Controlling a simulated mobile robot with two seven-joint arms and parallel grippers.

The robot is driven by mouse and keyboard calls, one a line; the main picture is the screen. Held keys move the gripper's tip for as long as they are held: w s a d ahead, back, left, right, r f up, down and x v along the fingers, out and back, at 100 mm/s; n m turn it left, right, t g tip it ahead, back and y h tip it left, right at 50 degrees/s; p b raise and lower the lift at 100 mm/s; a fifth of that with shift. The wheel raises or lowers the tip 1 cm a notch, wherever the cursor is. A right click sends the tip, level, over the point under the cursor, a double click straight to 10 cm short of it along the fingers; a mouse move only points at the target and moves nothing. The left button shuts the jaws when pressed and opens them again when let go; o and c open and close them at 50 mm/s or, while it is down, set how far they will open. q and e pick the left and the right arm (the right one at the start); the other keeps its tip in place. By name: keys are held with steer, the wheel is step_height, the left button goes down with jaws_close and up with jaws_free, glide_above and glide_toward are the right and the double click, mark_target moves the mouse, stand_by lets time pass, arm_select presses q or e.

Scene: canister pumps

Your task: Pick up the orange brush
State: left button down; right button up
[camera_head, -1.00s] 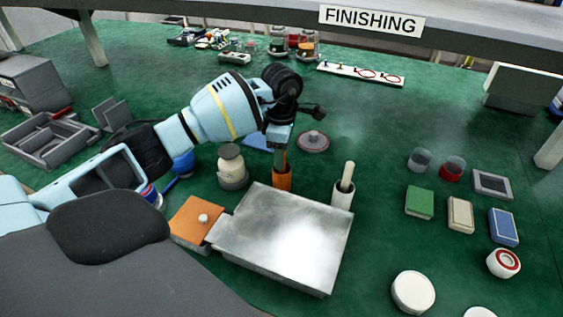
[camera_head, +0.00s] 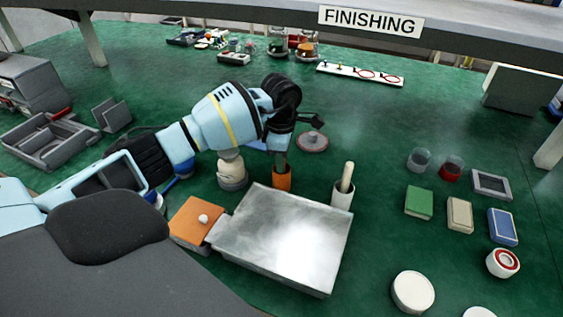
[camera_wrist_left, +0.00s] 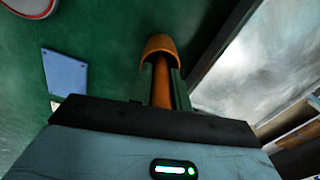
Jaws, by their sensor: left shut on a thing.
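My left gripper (camera_head: 281,165) points down at the orange cup (camera_head: 282,181), just behind the metal box. In the left wrist view its fingers (camera_wrist_left: 160,85) are closed around an orange handle (camera_wrist_left: 163,88), the orange brush. The handle stands at the mouth of the orange cup (camera_wrist_left: 160,44). In the head view the brush is hidden by the fingers and cup, and its lower end cannot be seen. My right gripper is not in view.
A metal box (camera_head: 285,238) stands directly in front of the cup. A white cup with a light handle (camera_head: 343,190) is to the right, a beige jar (camera_head: 232,173) to the left. A grey-pink lid (camera_head: 312,142) lies behind. An orange-topped block (camera_head: 194,222) is front left.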

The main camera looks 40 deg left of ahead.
arm_select(q)
steer(key=shift+r, duration=0.1)
step_height(320, 180, up, 10)
steer(key=shift+f, duration=0.1)
stand_by(0.3)
